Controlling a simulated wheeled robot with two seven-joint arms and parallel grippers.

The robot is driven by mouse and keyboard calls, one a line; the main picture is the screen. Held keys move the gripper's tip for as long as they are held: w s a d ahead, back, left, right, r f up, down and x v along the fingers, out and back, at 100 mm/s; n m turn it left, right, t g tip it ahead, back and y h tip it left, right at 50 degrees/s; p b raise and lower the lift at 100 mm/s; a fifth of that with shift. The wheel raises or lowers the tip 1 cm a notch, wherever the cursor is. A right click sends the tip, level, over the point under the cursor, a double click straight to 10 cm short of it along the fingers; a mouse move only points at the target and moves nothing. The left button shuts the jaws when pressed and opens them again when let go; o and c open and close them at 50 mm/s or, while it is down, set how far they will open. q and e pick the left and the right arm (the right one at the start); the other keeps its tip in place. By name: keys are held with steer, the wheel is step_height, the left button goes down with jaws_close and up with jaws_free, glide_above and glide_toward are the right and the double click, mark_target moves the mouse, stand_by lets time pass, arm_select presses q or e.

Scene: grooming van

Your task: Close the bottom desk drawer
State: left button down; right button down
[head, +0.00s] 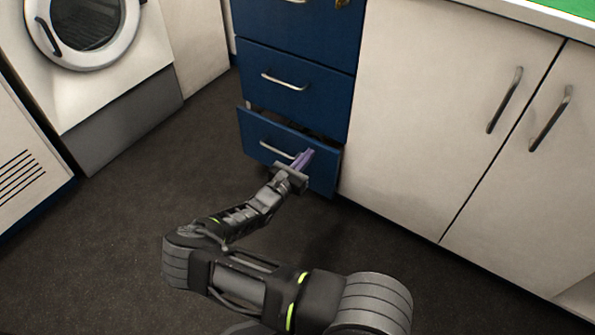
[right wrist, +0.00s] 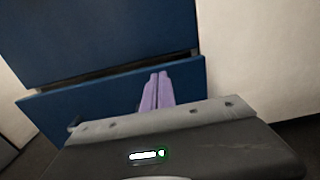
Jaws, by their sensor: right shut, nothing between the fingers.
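The bottom drawer (head: 262,133) is the lowest of the blue drawer fronts. It stands a little way out, with a dark gap along its top edge. Its front also fills the middle of the right wrist view (right wrist: 85,103). Its silver bar handle (head: 276,150) is partly seen beside my gripper. My right gripper (head: 304,158) is at the drawer front, right of the handle; its purple fingers (right wrist: 157,90) are shut together with nothing between them. Whether the fingertips touch the front I cannot tell. My left gripper is not in view.
The blue drawer above (head: 290,88) looks shut. White cupboard doors (head: 440,110) with bar handles stand to the right. A washing machine or dryer (head: 110,80) stands at the left. The dark floor (head: 130,240) left of my arm is clear.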

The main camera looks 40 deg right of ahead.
mark_target(316, 147)
steer(key=shift+x, duration=1)
steer(key=b+x, duration=0.1)
steer(key=x, duration=0.2)
steer(key=shift+w+d, duration=0.1)
steer(key=shift+d, duration=0.3)
steer(key=shift+w+d, duration=0.15)
steer(key=shift+d, duration=0.2)
steer(key=shift+r, duration=0.25)
